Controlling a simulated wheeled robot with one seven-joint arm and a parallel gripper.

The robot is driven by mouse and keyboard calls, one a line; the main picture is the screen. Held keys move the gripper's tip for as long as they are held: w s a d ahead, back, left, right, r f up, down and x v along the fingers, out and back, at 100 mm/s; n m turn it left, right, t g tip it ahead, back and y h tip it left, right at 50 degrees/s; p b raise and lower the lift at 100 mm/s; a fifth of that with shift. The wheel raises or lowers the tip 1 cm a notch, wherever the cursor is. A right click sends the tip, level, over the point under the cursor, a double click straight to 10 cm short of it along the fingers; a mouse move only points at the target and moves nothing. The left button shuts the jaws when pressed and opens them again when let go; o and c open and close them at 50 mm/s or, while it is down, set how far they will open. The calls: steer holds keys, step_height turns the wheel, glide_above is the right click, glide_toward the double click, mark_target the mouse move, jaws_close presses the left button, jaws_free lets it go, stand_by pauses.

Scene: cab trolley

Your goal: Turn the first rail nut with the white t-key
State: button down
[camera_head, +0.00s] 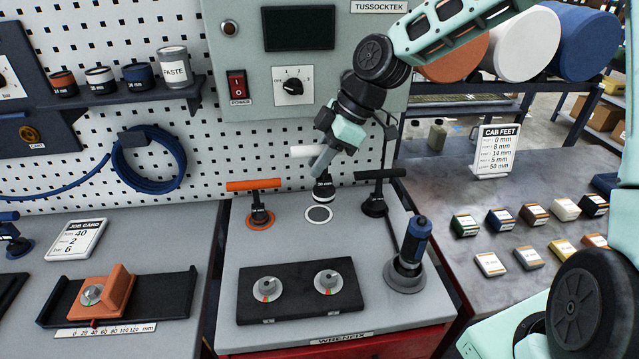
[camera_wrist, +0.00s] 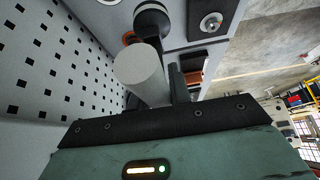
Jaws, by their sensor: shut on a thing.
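The white t-key (camera_head: 304,151) is held by my gripper (camera_head: 322,158), which is shut on it. The key is upright, with its dark lower end (camera_head: 323,190) raised above the white ring (camera_head: 319,214) on the trolley top. In the wrist view the white handle (camera_wrist: 142,70) shows end-on between the jaws (camera_wrist: 165,95). A black rail block (camera_head: 300,302) at the trolley's front carries a left rail nut (camera_head: 267,288) and a right rail nut (camera_head: 328,281), each on a pale disc with red and green marks. Which is first cannot be told.
An orange t-key (camera_head: 254,185) stands left of the white ring and a black t-key (camera_head: 378,174) right of it. A blue-and-black tool (camera_head: 416,240) stands in a grey holder at the right. The perforated wall and control panel (camera_head: 305,80) are close behind my gripper.

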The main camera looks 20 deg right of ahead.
steer(key=shift+a+r, duration=0.1)
steer(key=shift+r, duration=0.8)
steer(key=s+a+f+p, duration=0.1)
steer(key=s+a+p, duration=0.4)
steer(key=a, duration=0.4)
steer(key=n+g+h+p, duration=0.3)
steer(key=n+g+p, duration=0.4)
steer(key=n, duration=0.8)
glide_above(265, 288)
step_height(265, 288, down, 8)
steer(key=shift+f, duration=0.2)
steer(key=shift+f+b, duration=1.25)
steer(key=shift+f, duration=0.2)
stand_by(0.4)
